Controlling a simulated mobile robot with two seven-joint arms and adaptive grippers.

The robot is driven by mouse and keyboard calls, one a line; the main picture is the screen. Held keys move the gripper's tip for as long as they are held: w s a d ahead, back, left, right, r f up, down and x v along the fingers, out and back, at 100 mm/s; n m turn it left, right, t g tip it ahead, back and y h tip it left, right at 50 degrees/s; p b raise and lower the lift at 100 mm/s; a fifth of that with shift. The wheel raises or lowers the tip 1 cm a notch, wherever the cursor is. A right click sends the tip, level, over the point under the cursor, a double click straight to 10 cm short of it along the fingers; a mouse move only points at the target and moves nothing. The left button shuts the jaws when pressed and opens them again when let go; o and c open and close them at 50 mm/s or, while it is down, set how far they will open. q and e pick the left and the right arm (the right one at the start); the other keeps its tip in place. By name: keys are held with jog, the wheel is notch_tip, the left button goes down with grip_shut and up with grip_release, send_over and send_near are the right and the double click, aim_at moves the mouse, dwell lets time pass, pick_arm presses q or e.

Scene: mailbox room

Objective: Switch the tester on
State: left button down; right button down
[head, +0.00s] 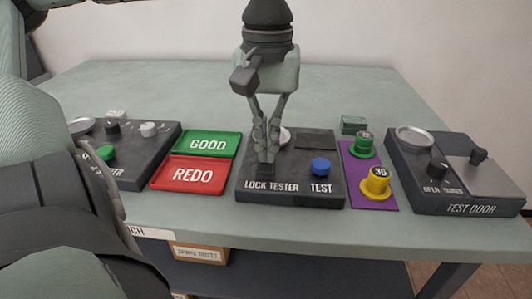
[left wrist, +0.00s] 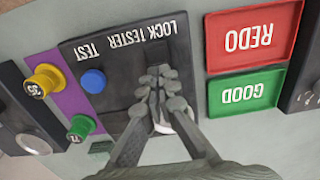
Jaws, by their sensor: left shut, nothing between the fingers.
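The lock tester (head: 300,193) is a dark box on the table, lettered LOCK TESTER and TEST. A blue button (head: 320,167) stands above the word TEST; it also shows in the left wrist view (left wrist: 93,80). My left gripper (head: 267,152) points down over the left part of the tester, its fingers shut and empty. In the left wrist view its fingertips (left wrist: 157,78) lie beside a small dark raised part (left wrist: 157,32) above the word LOCK. I cannot tell whether they touch it. A pale round part (head: 285,135) is partly hidden behind the fingers. My right gripper is not in view.
Left of the tester are a green GOOD tray (head: 206,133) and a red REDO tray (head: 173,186). Right of it, a purple mat (head: 367,199) carries a yellow piece (head: 376,181) and a green piece (head: 363,145). Further right stands the TEST DOOR box (head: 470,209). The table's back is clear.

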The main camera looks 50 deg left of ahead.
pick_arm(q)
jog(key=shift+f, duration=0.15)
jog(key=shift+r+p, duration=2.45)
jog(key=shift+r, duration=1.15)
jog(key=shift+f, duration=0.1)
